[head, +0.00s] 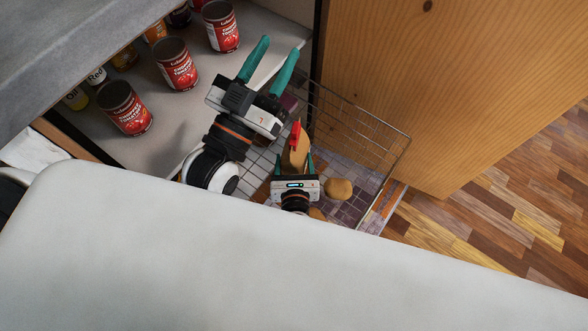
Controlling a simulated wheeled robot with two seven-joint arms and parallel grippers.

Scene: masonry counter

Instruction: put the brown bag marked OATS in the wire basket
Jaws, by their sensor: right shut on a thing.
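A brown bag (294,158) with a red piece at its top stands between the fingers of my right gripper (295,160), which is shut on it. No marking on the bag is readable from here. The wire basket (385,140) lies around and below them. The bag shows within the basket's outline; I cannot tell whether it touches the basket floor. My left gripper (269,63) is higher in the picture, open and empty, its two teal fingers pointing up and right past the basket's upper left edge.
Two rounded brown items (339,188) (317,213) lie in the basket. Several red cans (174,64) and small jars stand on the grey shelf (180,113) at left. A wooden panel (450,70) rises right of the basket. A large pale surface hides the foreground.

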